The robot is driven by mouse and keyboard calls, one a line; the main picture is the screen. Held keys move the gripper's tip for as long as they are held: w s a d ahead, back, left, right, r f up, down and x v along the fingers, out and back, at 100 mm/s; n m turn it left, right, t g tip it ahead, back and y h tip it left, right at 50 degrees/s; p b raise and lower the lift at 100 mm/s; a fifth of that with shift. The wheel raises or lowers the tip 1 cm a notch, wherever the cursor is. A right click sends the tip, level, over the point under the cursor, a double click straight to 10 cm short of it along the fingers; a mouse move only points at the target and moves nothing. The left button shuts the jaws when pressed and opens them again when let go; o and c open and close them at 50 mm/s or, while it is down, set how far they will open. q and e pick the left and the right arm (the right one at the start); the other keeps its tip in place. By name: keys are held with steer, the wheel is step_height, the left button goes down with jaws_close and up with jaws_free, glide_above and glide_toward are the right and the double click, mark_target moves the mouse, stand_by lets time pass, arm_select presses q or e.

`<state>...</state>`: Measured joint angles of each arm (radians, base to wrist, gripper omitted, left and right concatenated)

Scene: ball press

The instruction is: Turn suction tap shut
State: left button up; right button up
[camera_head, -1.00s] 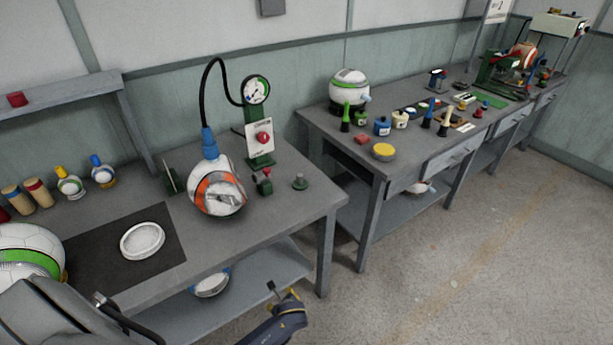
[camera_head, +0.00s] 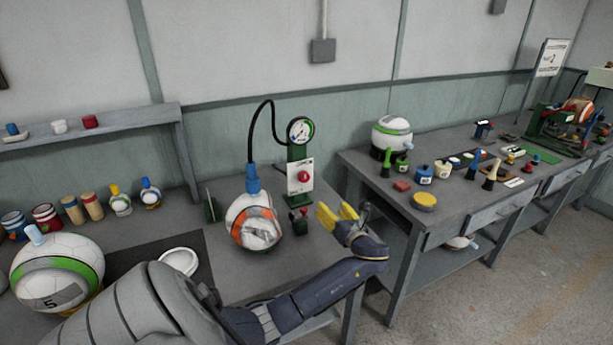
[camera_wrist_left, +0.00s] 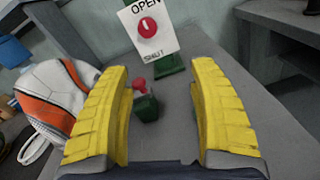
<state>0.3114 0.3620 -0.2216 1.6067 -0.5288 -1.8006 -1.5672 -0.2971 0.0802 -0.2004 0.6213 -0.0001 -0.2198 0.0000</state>
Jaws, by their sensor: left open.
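The suction tap is a red knob (camera_head: 303,177) on a white plate (camera_head: 300,165) fixed to a green stand with a round gauge (camera_head: 300,131). In the left wrist view the plate (camera_wrist_left: 152,45) reads OPEN above the knob (camera_wrist_left: 147,27) and SHUT below it. A pale mark on the knob appears to point up towards OPEN. My left gripper (camera_head: 338,214), with yellow fingers, is open and empty to the right of the stand, apart from the knob. In the left wrist view the knob shows ahead, beyond the fingertips (camera_wrist_left: 160,78). My right gripper is not in view.
An orange and white ball (camera_head: 252,221) with a blue fitting and black hose stands left of the stand. A small green block with a red top (camera_head: 299,219) stands in front of it. A second table (camera_head: 440,210) lies to the right.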

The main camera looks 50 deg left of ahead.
mark_target(305, 178)
arm_select(q)
steer(key=shift+n+y, duration=0.3)
steer(key=shift+n, duration=0.1)
steer(key=x, duration=0.6)
steer(key=s+r+x, duration=0.1)
steer(key=x, duration=1.2)
steer(key=shift+s+a+r, duration=0.25)
steer(key=shift+a, duration=0.35)
jaws_close()
